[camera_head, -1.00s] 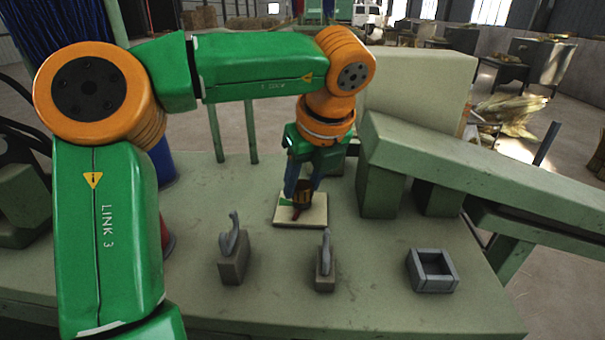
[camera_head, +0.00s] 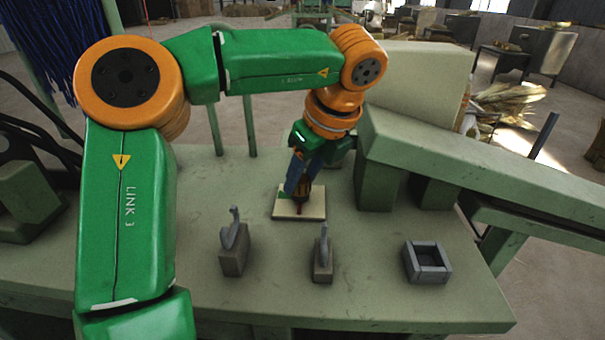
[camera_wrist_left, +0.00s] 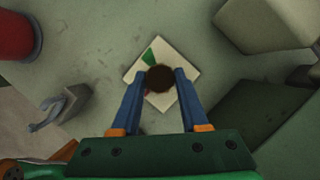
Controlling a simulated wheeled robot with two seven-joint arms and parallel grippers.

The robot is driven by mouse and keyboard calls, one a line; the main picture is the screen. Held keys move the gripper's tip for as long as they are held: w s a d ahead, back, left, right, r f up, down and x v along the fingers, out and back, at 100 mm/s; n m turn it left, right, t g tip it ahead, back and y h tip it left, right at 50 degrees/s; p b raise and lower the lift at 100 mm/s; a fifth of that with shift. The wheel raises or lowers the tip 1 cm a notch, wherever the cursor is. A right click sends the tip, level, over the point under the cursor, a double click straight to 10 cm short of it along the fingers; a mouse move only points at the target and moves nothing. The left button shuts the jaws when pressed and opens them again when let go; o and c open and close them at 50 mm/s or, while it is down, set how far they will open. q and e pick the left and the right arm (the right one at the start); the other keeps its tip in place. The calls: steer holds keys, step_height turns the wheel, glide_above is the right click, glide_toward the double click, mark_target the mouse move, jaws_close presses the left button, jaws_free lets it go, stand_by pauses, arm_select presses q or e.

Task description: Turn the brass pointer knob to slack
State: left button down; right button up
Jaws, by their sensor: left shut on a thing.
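The knob (camera_head: 304,190) is a dark brown round piece standing on a square cream plate (camera_head: 315,207). A green wedge is painted on the plate; it shows in the left wrist view (camera_wrist_left: 149,56), just beyond the knob (camera_wrist_left: 160,78). A small reddish part shows at the knob's near side; which way the pointer faces is hard to tell. My left gripper (camera_head: 303,187) reaches down from above, its blue fingers shut on the knob's two sides. In the left wrist view the plate (camera_wrist_left: 186,72) sits diagonally between the fingers. My right gripper is not in view.
Two grey hooked blocks (camera_head: 233,258) (camera_head: 323,261) and an open grey square holder (camera_head: 428,262) stand on the front of the green table (camera_head: 280,300). A long green beam (camera_head: 450,155) on blocks rises right of the knob. A red cylinder (camera_wrist_left: 14,38) shows in the left wrist view.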

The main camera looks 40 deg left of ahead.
arm_select(q)
steer(key=shift+c, duration=2.1)
jaws_free()
